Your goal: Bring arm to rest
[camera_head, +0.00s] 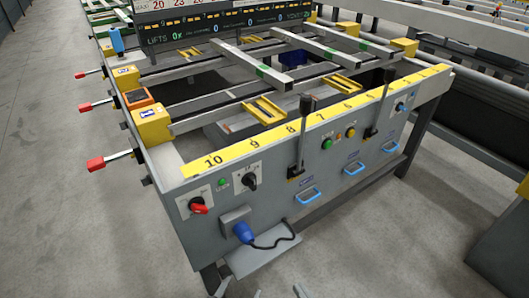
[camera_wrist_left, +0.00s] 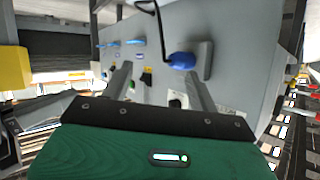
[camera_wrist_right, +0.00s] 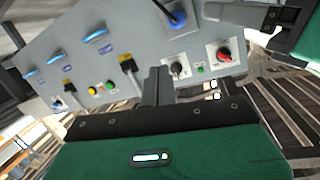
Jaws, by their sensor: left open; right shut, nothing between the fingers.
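My left gripper (camera_head: 240,291) shows only as fingertips at the bottom edge of the head view. In the left wrist view (camera_wrist_left: 160,86) its two fingers stand apart with nothing between them. My right gripper (camera_head: 300,291) shows as a small tip at the bottom edge, right of the left one. In the right wrist view (camera_wrist_right: 155,86) its fingers are together and empty. Both grippers are in front of the grey control panel (camera_head: 320,180) of the runout table. The arms are mostly out of the head view.
The panel carries a blue plug (camera_head: 243,232) with a dark cable, a red switch (camera_head: 199,206), levers and blue handles (camera_head: 308,196). Red-tipped handles (camera_head: 96,163) stick out at the left. Grey floor (camera_head: 90,240) is free at the left. My left gripper's body is near the right gripper's fingers in the right wrist view.

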